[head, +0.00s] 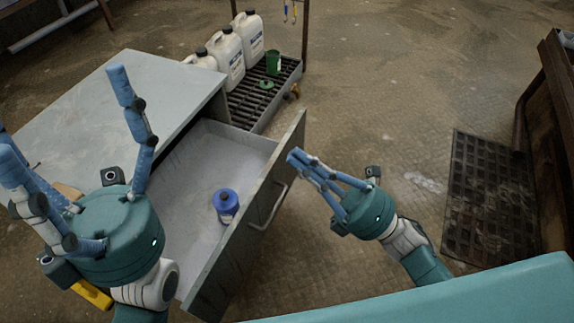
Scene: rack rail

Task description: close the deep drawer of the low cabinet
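The low cabinet (85,115) stands at the left with a grey top. My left gripper (65,115) is at the left, fingers spread wide and empty, hiding part of the cabinet and drawer.
White jugs (228,55) and a green container (273,62) stand on a slatted rack (262,95) behind the drawer. A dark floor grate (490,200) lies at the right beside a brown bench-like structure (555,110). The middle floor is open.

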